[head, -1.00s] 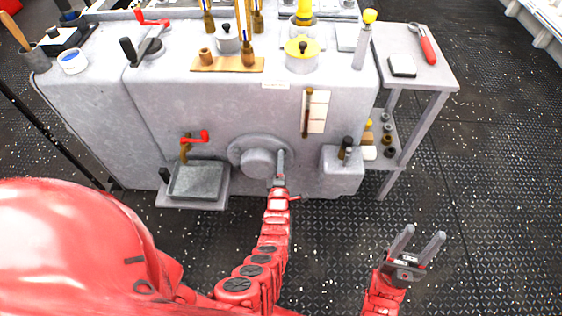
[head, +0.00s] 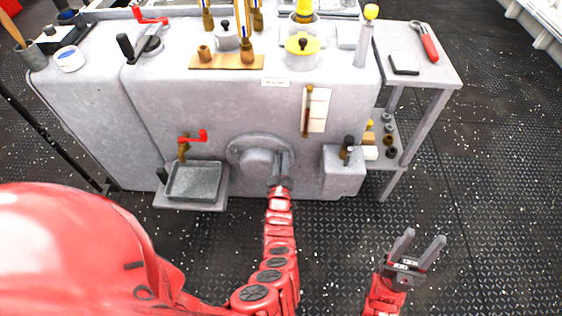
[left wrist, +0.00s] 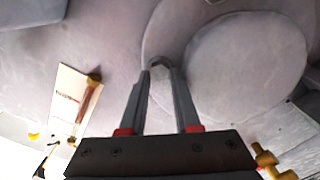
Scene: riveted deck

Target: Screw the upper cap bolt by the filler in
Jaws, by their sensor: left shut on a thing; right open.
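The grey tank's round front cover (head: 256,160) has a raised round boss in the middle; it also fills much of the left wrist view (left wrist: 245,70). My left gripper (head: 281,158) reaches up to the right side of this cover. In the left wrist view its fingers (left wrist: 160,75) close on a small grey bolt head (left wrist: 160,64) at the cover's edge, beside the boss. The bolt's shank is hidden, so I cannot tell how deep it sits. My right gripper (head: 419,248) is open and empty above the floor at the lower right.
A red-handled tap (head: 193,138) and a grey tray (head: 194,181) are left of the cover. A sight gauge (head: 316,110) is above right, and a box with a black knob (head: 344,170) stands right. A side table (head: 430,70) adjoins the tank. The floor around my right gripper is clear.

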